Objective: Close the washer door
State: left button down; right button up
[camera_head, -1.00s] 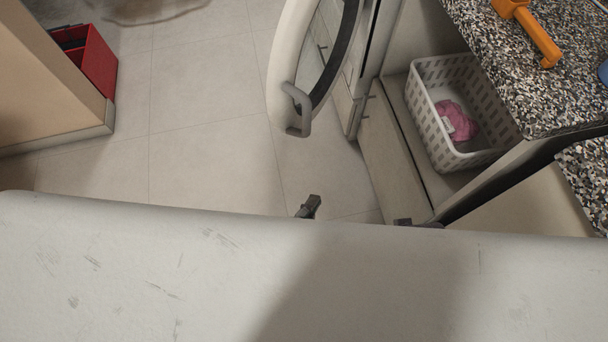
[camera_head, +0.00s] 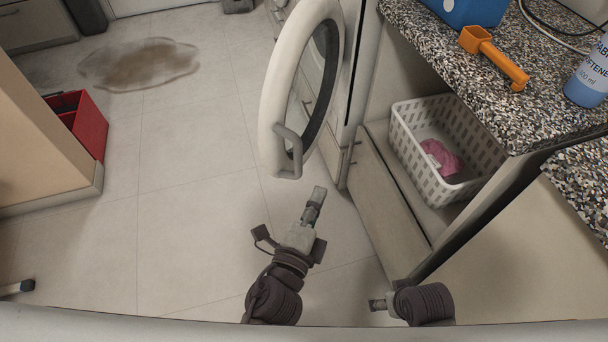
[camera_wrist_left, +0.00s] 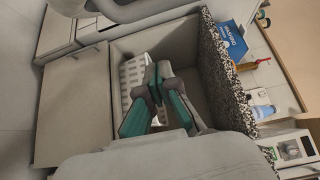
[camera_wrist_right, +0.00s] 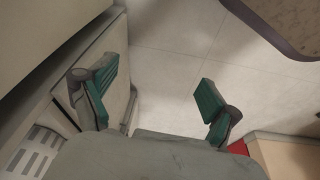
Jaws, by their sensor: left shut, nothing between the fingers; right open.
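The washer door (camera_head: 268,95), a white round frame with dark glass and a grey handle (camera_head: 287,150), stands swung wide open in the head view. The washer body (camera_head: 358,75) is behind it to the right. My left gripper (camera_head: 318,192) is shut and empty, below and a little right of the handle, apart from it. In the left wrist view its fingers (camera_wrist_left: 155,80) are together. My right gripper (camera_head: 375,304) is low in the head view near the cabinet front, its fingers barely visible. In the right wrist view it is open and empty (camera_wrist_right: 150,95).
A white basket (camera_head: 410,150) with a pink cloth (camera_head: 442,157) sits in the cabinet under the speckled counter (camera_head: 450,60). A red bin (camera_head: 88,128) is at left.

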pick_arm(q)
jog(key=shift+w+a+p, duration=0.2)
jog(key=shift+w+a, duration=0.25)
jog(key=shift+w, duration=0.25)
jog(key=shift+w+a+p, duration=0.15)
jog(key=shift+w+a, duration=0.3)
jog(key=shift+w, duration=0.25)
jog(key=shift+w+a+p, duration=0.2)
jog(key=shift+w+a, duration=0.25)
jog(key=shift+w, duration=0.25)
pick_arm(e)
jog(key=shift+s+f, duration=0.2)
jog(key=shift+f, duration=1.05)
jog(key=shift+s+f, duration=0.15)
jog(key=shift+f, duration=1.1)
